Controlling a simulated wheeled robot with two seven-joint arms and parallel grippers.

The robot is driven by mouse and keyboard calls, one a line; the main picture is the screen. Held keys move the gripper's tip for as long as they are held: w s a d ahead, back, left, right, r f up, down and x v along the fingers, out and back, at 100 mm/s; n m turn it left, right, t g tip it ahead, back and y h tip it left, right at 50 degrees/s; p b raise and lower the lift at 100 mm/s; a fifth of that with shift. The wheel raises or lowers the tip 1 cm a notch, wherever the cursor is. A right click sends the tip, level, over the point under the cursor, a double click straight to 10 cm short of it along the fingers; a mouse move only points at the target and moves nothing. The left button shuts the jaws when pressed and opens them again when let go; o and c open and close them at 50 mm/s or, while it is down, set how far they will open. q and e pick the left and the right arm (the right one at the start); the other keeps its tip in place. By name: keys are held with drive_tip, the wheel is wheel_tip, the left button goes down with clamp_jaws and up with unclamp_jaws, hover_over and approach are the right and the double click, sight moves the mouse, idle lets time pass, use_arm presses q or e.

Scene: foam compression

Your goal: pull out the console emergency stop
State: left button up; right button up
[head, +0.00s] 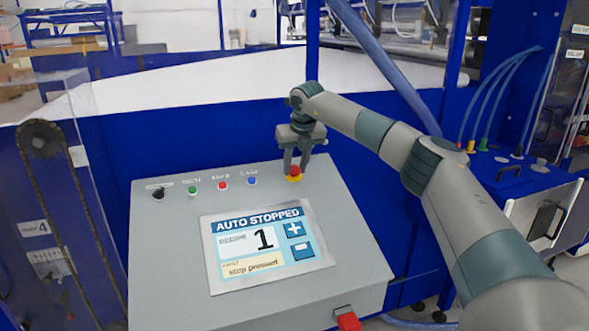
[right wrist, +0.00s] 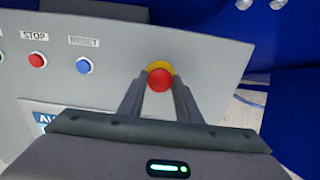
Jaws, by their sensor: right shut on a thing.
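The emergency stop is a red mushroom button (head: 295,170) on a yellow collar, at the top right of the grey console (head: 160,250). My right gripper (head: 296,168) comes down on it from above, its two fingers on either side of the red head and shut on it. In the right wrist view the red button (right wrist: 160,79) sits between the fingertips (right wrist: 160,84), with the yellow collar beyond it. The console screen (head: 268,245) reads "AUTO STOPPED", the number 1 and "stop pressed". My left gripper is not in view.
A black selector (head: 158,193) and green (head: 192,190), red (head: 222,185) and blue (head: 252,181) buttons line the console's top left. A red part (head: 348,320) sticks out at the console's front edge. A blue machine frame stands behind, and a chain guard (head: 60,200) is at left.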

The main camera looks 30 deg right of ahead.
drive_tip(key=shift+r, duration=0.3)
idle(0.5)
drive_tip(key=o, duration=2)
drive_tip(key=shift+s+r, duration=0.1)
drive_tip(key=shift+s, duration=0.1)
drive_tip(key=o, duration=0.4)
drive_tip(key=shift+w, duration=0.1)
drive_tip(key=shift+p+v, duration=1.15)
drive_tip(key=shift+v, duration=2.35)
